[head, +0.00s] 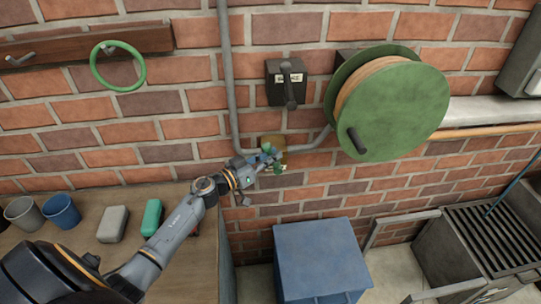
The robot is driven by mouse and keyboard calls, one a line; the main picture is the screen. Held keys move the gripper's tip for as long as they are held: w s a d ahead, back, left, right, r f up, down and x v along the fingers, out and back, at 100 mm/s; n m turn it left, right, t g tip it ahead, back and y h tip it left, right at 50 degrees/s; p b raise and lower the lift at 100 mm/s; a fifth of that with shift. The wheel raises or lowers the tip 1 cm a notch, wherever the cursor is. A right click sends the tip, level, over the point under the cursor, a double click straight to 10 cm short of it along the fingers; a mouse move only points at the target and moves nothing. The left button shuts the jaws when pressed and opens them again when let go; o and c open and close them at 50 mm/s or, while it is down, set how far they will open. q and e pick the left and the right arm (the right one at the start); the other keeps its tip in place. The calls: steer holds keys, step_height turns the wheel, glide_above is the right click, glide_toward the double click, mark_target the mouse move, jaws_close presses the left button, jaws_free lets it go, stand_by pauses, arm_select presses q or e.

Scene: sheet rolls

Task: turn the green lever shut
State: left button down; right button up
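My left arm reaches in from the lower left to the brick wall. Its gripper (266,165) is at a small brass-coloured fitting (272,143) on the pipe under the grey switch box. Small green parts, which look like the green lever (267,147), show at the fingers. The gripper covers much of the fitting and lever, so I cannot tell the lever's angle or whether the fingers are closed on it. My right gripper is not in view.
A green hose reel (400,112) juts out at the right of the fitting. A switch box (287,82) with a dark handle is above. A blue box (320,255) stands below. The bench at left holds cups (62,210), a grey block (113,223) and a green block (152,217). A green ring (97,78) hangs upper left.

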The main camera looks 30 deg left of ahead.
arm_select(q)
steer(key=shift+f, duration=0.1)
steer(key=shift+s+a+f+b, duration=0.1)
steer(key=shift+f+b, duration=0.1)
steer(key=shift+b, duration=0.45)
steer(key=shift+s+a+f+n+t+b, duration=0.35)
steer(key=shift+n+t+b, duration=0.6)
steer(key=shift+b, duration=0.8)
steer(key=shift+s+a+f+n+t+b, duration=0.3)
steer(key=shift+n+t+b, duration=0.65)
steer(key=shift+b, duration=0.85)
steer(key=shift+s+a+f+n+t+b, duration=0.2)
steer(key=shift+a+f+n+t+b, duration=0.3)
steer(key=shift+t+b, duration=1)
steer(key=shift+r+g, duration=0.2)
steer(key=shift+g, duration=0.1)
steer(key=c, duration=1.3)
jaws_free()
